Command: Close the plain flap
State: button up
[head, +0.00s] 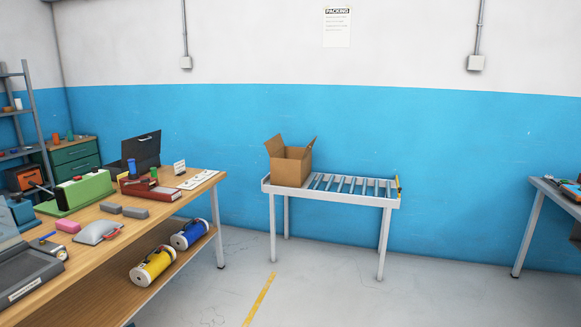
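An open brown cardboard box (287,169) stands upright at the left end of a roller conveyor table (331,196). One flap (274,145) stands up at the box's left side and leans outward. Another flap (311,145) stands up at its right side and is seen nearly edge-on. I see no marking on either flap, so I cannot tell which is the plain one. The inside bottom of the box is hidden. My gripper is not in view.
A wooden workbench (150,222) with tools, cases and several small items fills the left. Yellow (153,266) and blue (189,234) rolls lie on its lower shelf. Another table (560,198) stands at the right edge. The floor (330,297) before the conveyor is clear.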

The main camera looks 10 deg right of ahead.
aim_at(274, 145)
jog(key=i, duration=4)
jog(key=i+j, duration=0.1)
jog(key=i, duration=0.45)
jog(key=i+j, duration=0.1)
jog(key=i, duration=0.4)
jog(key=i+j+z, duration=0.1)
jog(key=i, duration=0.45)
jog(key=i+z, duration=0.2)
